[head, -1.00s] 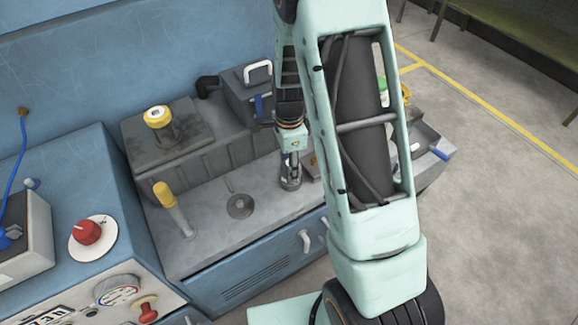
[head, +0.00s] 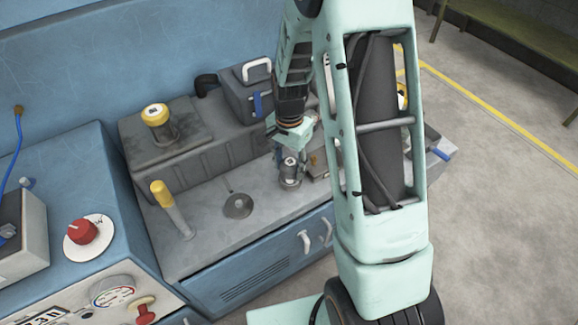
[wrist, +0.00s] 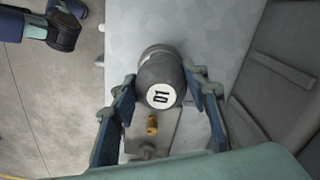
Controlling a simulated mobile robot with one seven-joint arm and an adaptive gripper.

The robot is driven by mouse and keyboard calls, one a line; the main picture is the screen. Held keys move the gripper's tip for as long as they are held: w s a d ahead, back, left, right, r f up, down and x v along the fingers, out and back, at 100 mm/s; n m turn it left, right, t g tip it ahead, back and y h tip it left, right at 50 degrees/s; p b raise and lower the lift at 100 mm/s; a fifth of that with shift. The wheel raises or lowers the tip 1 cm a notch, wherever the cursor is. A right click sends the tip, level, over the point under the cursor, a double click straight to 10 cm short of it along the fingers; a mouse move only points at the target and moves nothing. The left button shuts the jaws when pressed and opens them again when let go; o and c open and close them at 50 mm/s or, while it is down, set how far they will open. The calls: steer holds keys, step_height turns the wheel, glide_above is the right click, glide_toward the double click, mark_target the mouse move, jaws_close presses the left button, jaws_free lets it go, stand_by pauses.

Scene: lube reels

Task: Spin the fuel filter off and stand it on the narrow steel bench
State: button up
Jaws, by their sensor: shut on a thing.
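The fuel filter looks to be the dark grey canister (wrist: 158,70) with a white round end label in the wrist view. It sits between the two fingers of my gripper (wrist: 166,88), which is shut on it. In the head view the canister (head: 290,172) stands upright on the grey metal worktop (head: 215,225), with my gripper (head: 290,150) around its upper part. A wider grey part shows at its far end in the wrist view; whether the two are joined is unclear. I cannot tell which surface is the narrow steel bench.
A yellow-capped part (head: 156,115) stands on a dark block behind. A yellow-handled lever (head: 170,205) and a round drain (head: 238,205) are to the left. A grey box (head: 248,90) is close behind my gripper. An olive bench (head: 500,30) stands across the floor.

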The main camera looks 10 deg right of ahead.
stand_by(0.3)
steer(key=n, duration=0.4)
steer(key=shift+s+d+f, duration=0.1)
steer(key=shift+n, duration=0.7)
steer(key=shift+s+d+n, duration=0.1)
steer(key=shift+n, duration=2.5)
steer(key=shift+f, duration=0.1)
steer(key=shift+s+d+n+p, duration=0.1)
steer(key=shift+n+p, duration=0.35)
steer(key=shift+n, duration=0.55)
steer(key=n, duration=0.3)
steer(key=shift+p, duration=0.35)
